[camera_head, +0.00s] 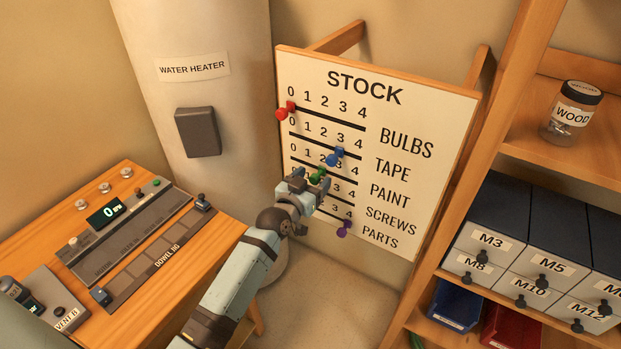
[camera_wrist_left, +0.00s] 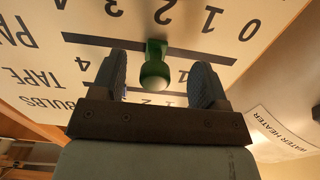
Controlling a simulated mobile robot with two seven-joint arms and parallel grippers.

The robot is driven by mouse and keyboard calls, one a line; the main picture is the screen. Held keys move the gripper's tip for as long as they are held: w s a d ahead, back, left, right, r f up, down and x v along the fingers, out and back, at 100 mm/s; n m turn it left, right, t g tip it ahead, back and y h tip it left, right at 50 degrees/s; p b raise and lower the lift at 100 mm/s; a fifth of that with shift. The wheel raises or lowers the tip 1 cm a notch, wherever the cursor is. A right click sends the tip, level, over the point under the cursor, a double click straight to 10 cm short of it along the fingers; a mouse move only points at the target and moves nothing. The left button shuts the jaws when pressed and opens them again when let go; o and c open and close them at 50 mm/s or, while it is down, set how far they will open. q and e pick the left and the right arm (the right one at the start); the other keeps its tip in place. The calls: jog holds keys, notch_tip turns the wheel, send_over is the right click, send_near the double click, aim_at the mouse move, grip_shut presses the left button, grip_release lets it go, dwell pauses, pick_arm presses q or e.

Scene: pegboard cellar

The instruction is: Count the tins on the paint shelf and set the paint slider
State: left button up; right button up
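The STOCK board (camera_head: 445,130) has sliders on numbered lines from 0 to 4. The green paint knob (camera_head: 317,176) stands near 2 on its line. My left gripper (camera_head: 310,184) is at the board, partly covering the paint and screws rows. In the left wrist view the board is upside down; the green knob (camera_wrist_left: 155,68) sits between the two open fingers (camera_wrist_left: 158,82), with a gap on each side. The paint shelf and its tins are not recognisable in view. My right gripper is not in view.
Close by are the red bulbs knob (camera_head: 285,111) at 0, blue tape knob (camera_head: 334,157) near 3 and purple parts knob (camera_head: 344,229) near 4. A wooden rack (camera_head: 560,160) with drawers stands right. A control bench (camera_head: 190,262) is left, before the water heater (camera_head: 200,60).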

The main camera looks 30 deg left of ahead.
pick_arm(q)
jog(key=o, duration=0.5)
jog(key=shift+s+r+p, duration=0.1)
jog(key=shift+s+p, duration=0.1)
jog(key=shift+p, duration=0.15)
jog(key=shift+s, duration=0.1)
jog(key=shift+s+a+p, duration=0.2)
jog(key=shift+s+p, duration=0.55)
jog(key=shift+s, duration=1.15)
jog(key=s+p, duration=0.1)
jog(key=s, duration=0.4)
jog(key=shift+a+p, duration=0.2)
jog(key=shift+p, duration=0.1)
jog(key=s+d+f+m+g, duration=0.1)
jog(key=s+d+f+g, duration=0.2)
jog(key=s+f, duration=0.4)
jog(key=s+d+f+m+g+h, duration=0.1)
jog(key=s+d+f+g, duration=0.3)
jog(key=s+f, duration=0.4)
jog(key=s+d, duration=0.1)
jog(key=s, duration=0.5)
jog(key=shift+s+d+h, duration=0.2)
jog(key=shift+s+h, duration=0.1)
